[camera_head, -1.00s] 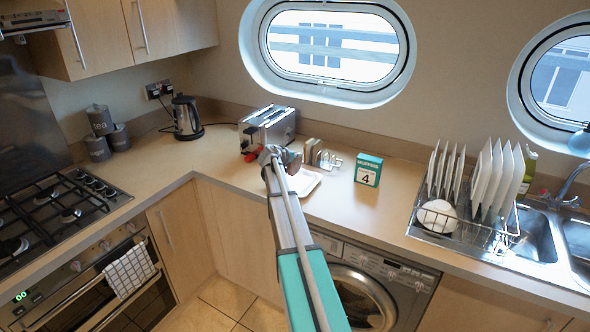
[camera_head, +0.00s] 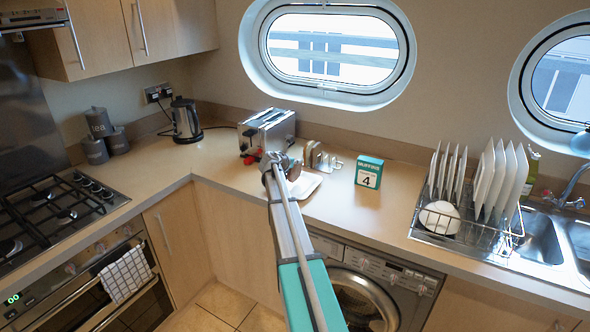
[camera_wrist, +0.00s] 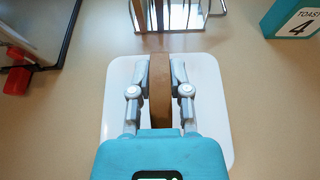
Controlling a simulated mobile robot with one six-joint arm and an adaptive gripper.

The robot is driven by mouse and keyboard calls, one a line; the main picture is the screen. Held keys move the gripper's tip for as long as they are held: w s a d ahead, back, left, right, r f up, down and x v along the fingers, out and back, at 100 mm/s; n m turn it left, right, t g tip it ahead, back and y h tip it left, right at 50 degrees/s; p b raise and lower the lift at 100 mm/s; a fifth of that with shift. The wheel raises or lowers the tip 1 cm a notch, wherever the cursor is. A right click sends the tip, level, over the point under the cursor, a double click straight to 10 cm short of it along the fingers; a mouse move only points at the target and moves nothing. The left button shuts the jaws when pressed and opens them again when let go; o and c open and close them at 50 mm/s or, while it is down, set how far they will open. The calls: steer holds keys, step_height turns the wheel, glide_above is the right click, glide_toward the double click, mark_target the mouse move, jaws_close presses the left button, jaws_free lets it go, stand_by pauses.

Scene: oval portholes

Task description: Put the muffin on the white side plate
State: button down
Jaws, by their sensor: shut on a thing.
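The muffin (camera_wrist: 160,92) is a brown, flat piece held on edge between the fingers of my gripper (camera_wrist: 160,80). My gripper is shut on it. The white side plate (camera_wrist: 212,85) is a pale square with rounded corners, and in the wrist view it lies beneath the muffin and the fingers. I cannot tell whether the muffin touches the plate. In the head view my gripper (camera_head: 277,162) partly covers the plate (camera_head: 307,186) on the counter, and the muffin is mostly hidden there.
A toast rack (camera_head: 320,158) with brown slices stands just behind the plate. A toaster (camera_head: 267,130) with red parts is to the left. The counter between the box and the dish rack (camera_head: 465,225) is clear.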

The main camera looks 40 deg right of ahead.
steer(key=shift+f+b, duration=0.55)
steer(key=shift+f, duration=0.35)
steer(key=shift+f, duration=0.15)
steer(key=c, duration=0.6)
jaws_free()
steer(key=shift+r, duration=0.2)
steer(key=p+v, duration=0.4)
steer(key=v, duration=0.8)
steer(key=shift+p, duration=0.35)
